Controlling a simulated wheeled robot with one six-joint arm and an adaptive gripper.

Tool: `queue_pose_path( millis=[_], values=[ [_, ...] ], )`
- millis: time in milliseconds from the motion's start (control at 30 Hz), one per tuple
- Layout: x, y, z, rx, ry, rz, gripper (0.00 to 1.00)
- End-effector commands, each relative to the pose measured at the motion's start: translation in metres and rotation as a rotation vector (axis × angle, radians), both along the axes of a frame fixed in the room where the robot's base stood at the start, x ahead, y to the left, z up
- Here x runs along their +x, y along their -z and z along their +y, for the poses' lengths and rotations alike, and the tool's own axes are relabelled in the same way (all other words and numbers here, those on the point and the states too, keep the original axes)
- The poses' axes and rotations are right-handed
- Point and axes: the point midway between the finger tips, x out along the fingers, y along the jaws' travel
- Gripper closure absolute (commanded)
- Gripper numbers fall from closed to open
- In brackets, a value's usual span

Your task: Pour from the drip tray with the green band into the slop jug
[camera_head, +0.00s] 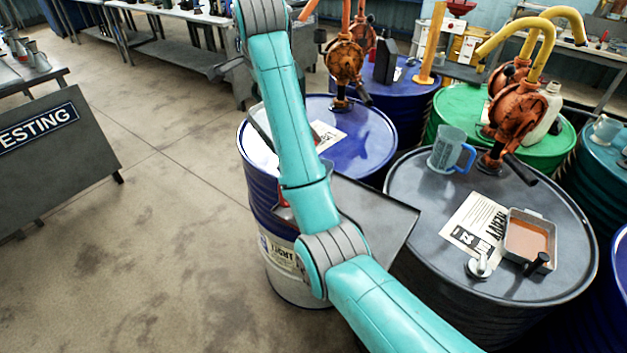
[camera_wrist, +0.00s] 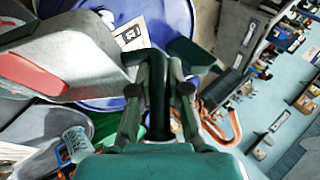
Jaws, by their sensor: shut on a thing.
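My gripper (camera_wrist: 160,85) is shut on a dark upright handle (camera_wrist: 158,95) in the wrist view. In the head view my arm hides the gripper; a grey tilted edge (camera_head: 262,127) shows left of the arm over the blue drum, perhaps the held tray. A clear jug with a blue handle (camera_head: 449,150) stands on the grey drum; it also shows in the wrist view (camera_wrist: 75,143). I cannot tell whether it is the slop jug.
Another metal tray (camera_head: 528,238) with brown liquid and a dark handle sits on the grey drum (camera_head: 420,200), near a paper sheet (camera_head: 474,225). A rusty pump (camera_head: 515,108) rises behind. The blue drum (camera_head: 365,145) stands left. Open floor (camera_head: 150,240) lies further left.

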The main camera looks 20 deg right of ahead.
Motion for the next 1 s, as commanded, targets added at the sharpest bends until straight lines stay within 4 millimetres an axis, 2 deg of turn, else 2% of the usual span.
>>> queue_pose_path(
  millis=[1000],
  values=[
    [-0.015, -0.018, -0.011, 0.072, 0.0, -0.102, 1.0]
  ],
)
